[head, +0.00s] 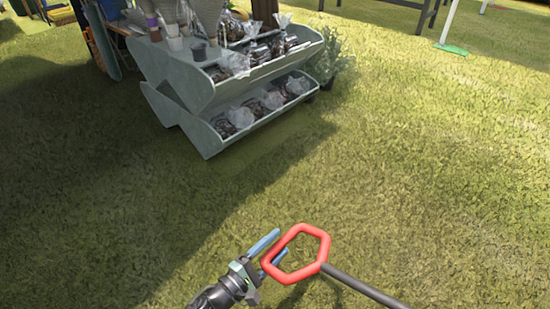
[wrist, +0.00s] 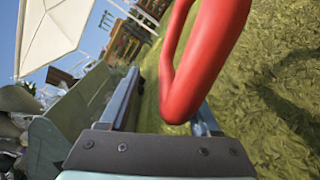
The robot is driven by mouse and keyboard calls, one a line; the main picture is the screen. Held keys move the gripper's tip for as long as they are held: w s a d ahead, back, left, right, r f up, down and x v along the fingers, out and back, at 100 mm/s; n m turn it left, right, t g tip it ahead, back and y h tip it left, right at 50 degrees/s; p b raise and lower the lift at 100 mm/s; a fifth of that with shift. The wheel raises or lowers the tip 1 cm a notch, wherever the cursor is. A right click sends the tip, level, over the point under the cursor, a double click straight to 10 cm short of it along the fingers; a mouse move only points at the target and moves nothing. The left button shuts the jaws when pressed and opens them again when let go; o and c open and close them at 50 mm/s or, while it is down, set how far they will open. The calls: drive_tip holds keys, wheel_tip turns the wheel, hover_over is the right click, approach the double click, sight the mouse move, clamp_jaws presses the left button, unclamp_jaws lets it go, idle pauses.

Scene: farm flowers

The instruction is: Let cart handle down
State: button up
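The cart handle (head: 324,250) is a red loop on a dark shaft (head: 365,288) that runs to the lower right edge in the head view. It is held up above the grass. My gripper (head: 280,243) is at the loop's left side, its blue fingers spread apart. In the wrist view the red loop (wrist: 203,60) fills the upper middle and its bend lies across the space between the fingers, nearer the right finger and covering part of it. A clear gap shows beside the left finger. The cart itself is out of view.
A grey-green two-tier display stand (head: 207,138) with bagged goods stands at upper left, with a leafy plant (head: 328,58) beside it. Table legs (head: 448,22) show at upper right. The grass around the handle is clear. A white parasol (wrist: 55,32) shows in the wrist view.

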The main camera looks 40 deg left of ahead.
drive_tip(key=s+p, duration=0.3)
drive_tip(key=s, duration=1)
drive_tip(key=shift+a, duration=0.25)
drive_tip(key=shift+w, duration=0.1)
